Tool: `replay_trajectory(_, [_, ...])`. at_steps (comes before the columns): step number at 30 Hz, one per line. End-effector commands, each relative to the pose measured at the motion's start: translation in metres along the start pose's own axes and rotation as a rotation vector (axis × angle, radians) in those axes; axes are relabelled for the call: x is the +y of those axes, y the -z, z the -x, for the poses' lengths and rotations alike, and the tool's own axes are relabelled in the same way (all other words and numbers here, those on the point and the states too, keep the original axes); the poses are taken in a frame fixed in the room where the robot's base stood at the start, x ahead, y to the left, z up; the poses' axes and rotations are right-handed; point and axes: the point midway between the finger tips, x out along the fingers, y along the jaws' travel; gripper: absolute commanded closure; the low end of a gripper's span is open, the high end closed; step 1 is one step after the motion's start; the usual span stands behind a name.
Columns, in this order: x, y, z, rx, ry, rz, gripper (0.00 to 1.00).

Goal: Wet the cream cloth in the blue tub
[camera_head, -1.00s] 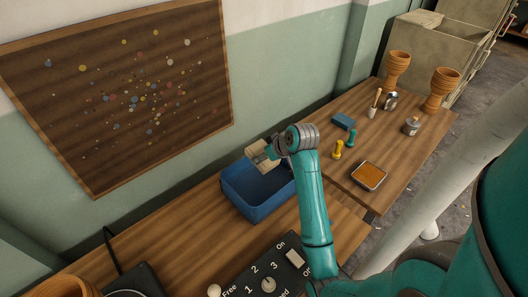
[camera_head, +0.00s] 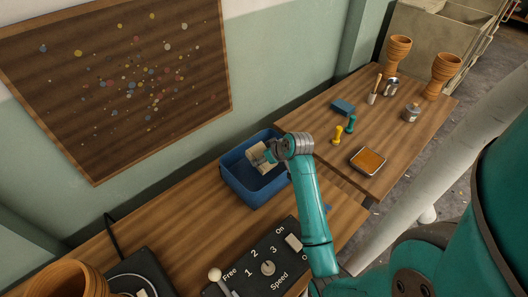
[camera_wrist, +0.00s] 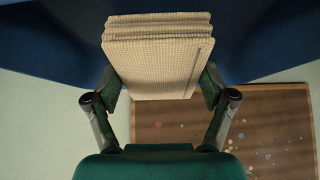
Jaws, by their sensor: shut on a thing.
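The cream cloth (camera_wrist: 158,65) is a folded, layered pad with a woven texture. My gripper (camera_wrist: 158,92) is shut on it, with one finger at each side in the wrist view. In the head view the cloth (camera_head: 259,158) is at the opening of the blue tub (camera_head: 248,192), inside its rim line. The tub is an open rectangular box on the wooden table; its blue wall (camera_wrist: 50,45) also fills the top of the wrist view. My wrist hides the tub's right part. I cannot tell whether the cloth touches any water.
A control panel (camera_head: 262,262) with a lever and knob stands in front of the tub. To the right, a second table holds an orange-topped tray (camera_head: 368,160), yellow and green stamps, a blue block (camera_head: 343,107) and two goblet drums. A speckled board (camera_head: 120,80) hangs behind.

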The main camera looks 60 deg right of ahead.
Motion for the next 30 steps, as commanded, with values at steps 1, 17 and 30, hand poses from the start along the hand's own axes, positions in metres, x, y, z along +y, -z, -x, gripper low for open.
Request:
replay_trajectory(1, [0.0,-0.004,-0.003,-0.002,0.001,0.0,0.45])
replay_trajectory(17, [0.0,-0.024,-0.028,0.001,0.0,0.0,0.45])
replay_trajectory(30, [0.0,-0.025,-0.029,0.0,0.0,0.0,0.45])
